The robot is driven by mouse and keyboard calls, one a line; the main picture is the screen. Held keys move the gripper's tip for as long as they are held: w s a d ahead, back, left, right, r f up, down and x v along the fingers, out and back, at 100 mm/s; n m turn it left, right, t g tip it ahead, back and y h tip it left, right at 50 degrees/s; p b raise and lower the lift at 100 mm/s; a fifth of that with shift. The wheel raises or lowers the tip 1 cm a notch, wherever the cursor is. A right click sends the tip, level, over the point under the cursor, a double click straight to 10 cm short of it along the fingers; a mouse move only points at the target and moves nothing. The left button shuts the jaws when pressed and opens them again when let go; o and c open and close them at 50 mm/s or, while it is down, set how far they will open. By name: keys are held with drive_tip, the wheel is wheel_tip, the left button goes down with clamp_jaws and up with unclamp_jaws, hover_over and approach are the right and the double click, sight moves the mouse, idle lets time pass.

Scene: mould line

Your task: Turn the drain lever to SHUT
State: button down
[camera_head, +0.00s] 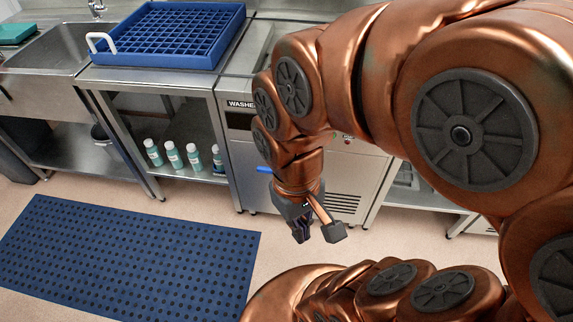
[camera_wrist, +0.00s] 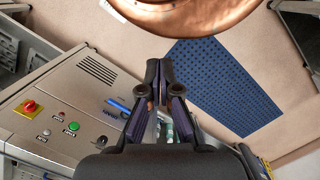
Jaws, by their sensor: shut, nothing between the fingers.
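The drain lever, a blue handle (camera_head: 264,169) on the washer's front, shows just left of my arm in the head view. Part of a blue bar, apparently the lever (camera_wrist: 117,105), shows left of my fingers in the wrist view. My gripper hides some of it there. No OPEN or SHUT mark is readable, so I cannot tell its setting. My gripper (camera_head: 304,232) hangs low in front of the washer, below and right of the lever. Its fingertips (camera_wrist: 160,70) are together and empty in the wrist view, apart from the lever.
The washer front (camera_wrist: 62,98) carries a red knob (camera_wrist: 30,107) and a green button (camera_wrist: 73,128). A blue rack (camera_head: 172,59) sits on the counter at left. Several bottles (camera_head: 172,155) stand on the shelf below. A blue mat (camera_head: 125,255) lies on open floor.

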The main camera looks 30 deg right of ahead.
drive_tip(key=w+d+f+m+t+b, duration=0.1)
drive_tip(key=w+d+f+m+b, duration=0.1)
drive_tip(key=w+d+f+b, duration=0.5)
drive_tip(key=w+d+f+m+t+h+b, duration=0.1)
drive_tip(key=w+d+f+m+t+b, duration=0.1)
drive_tip(key=w+d+f+b, duration=0.6)
drive_tip(key=w+d+f+m+t+h+b, duration=0.1)
drive_tip(key=w+d+f+m+b, duration=0.3)
drive_tip(key=w+b, duration=1.3)
drive_tip(key=w+d+f, duration=0.4)
drive_tip(key=f, duration=0.3)
drive_tip(key=shift+f, duration=0.2)
drive_tip(key=shift+w+f, duration=0.1)
drive_tip(key=shift+f, duration=0.05)
drive_tip(key=b+x, duration=0.1)
drive_tip(key=x, duration=0.3)
drive_tip(key=b+x, duration=0.2)
drive_tip(key=x, duration=0.3)
drive_tip(key=b+x, duration=0.1)
drive_tip(key=x, duration=0.3)
drive_tip(key=shift+a+f, duration=0.25)
drive_tip(key=shift+f, duration=0.15)
